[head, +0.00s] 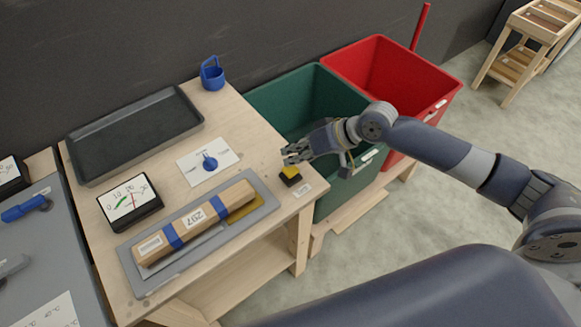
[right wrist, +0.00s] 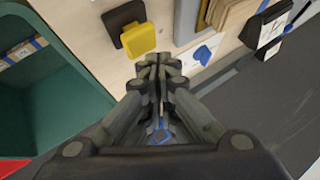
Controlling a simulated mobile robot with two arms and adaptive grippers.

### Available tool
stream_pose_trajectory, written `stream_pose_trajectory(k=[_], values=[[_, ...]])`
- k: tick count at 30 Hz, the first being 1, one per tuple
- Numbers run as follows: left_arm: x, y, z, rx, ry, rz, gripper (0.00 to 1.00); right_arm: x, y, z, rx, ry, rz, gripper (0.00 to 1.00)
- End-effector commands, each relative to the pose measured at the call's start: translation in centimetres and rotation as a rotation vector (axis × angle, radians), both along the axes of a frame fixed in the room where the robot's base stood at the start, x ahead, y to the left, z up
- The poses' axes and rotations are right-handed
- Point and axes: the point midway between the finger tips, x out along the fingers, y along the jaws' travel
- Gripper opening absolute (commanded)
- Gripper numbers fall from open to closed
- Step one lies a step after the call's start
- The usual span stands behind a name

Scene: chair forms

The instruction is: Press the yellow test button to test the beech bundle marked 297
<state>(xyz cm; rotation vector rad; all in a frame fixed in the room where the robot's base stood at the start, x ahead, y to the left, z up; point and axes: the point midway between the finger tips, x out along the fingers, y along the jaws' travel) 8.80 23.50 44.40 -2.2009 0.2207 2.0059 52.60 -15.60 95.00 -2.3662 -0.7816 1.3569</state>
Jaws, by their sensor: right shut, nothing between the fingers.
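The beech bundle (head: 180,232), with two blue bands and a white label that appears to read 297, lies on a grey plate (head: 143,287) on the wooden bench. The yellow test button (head: 289,171) sits on a black base at the bench's right edge. It also shows in the right wrist view (right wrist: 138,39). My right gripper (head: 287,154) is shut and empty, just behind the button in the head view and apart from it as far as I can tell. Its closed fingertips (right wrist: 159,62) are near the button in the right wrist view. My left gripper is not in view.
A dial meter (head: 128,201), a blue knob on a white card (head: 209,162), a dark tray (head: 135,132) and a blue padlock-shaped object (head: 212,75) stand on the bench. Green (head: 283,97) and red (head: 440,85) bins stand to the right, beneath my right arm.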

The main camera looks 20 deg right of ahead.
Motion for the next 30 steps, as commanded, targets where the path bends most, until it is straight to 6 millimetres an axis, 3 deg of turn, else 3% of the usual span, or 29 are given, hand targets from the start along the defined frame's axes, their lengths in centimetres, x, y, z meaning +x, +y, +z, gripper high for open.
stream_pose_trajectory(k=[30], values=[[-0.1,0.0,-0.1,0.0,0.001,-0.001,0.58,0.0,0.0,-1.2,0.0,0.0,0.0,0.0]])
